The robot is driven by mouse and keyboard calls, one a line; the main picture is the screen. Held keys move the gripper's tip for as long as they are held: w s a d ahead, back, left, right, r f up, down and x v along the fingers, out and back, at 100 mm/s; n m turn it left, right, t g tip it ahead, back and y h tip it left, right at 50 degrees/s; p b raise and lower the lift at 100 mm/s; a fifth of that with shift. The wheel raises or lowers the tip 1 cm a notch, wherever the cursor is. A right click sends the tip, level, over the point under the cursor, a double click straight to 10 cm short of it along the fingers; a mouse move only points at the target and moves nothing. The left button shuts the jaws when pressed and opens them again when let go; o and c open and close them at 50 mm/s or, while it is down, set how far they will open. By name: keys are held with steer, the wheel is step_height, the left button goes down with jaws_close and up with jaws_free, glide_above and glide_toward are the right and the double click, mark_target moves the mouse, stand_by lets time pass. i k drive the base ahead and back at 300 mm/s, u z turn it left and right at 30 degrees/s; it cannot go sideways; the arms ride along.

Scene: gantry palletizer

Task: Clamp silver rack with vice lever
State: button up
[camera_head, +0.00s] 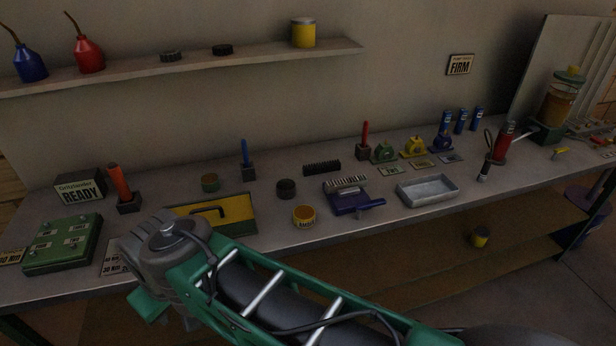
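The silver rack (345,183) is a short toothed bar in the middle of the bench. It rests on or in the blue vice (343,200); I cannot tell whether the jaws grip it. The blue vice lever (372,204) sticks out to the right from the vice's front. My arm, green and grey, crosses the lower front of the view, with its grey joint over the bench's left part. My gripper's fingers do not show. The joint is well to the left of the vice and apart from it.
A black rack (322,168) lies behind the vice. A yellow-green box with a dark handle (240,212) stands behind my arm. The bench's front edge near the vice is clear.

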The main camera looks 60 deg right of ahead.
mark_target(359, 207)
steer(key=z, duration=1.05)
steer(key=k, duration=0.1)
steer(key=z, duration=0.6)
steer(key=i, duration=0.5)
steer(key=u, duration=1.25)
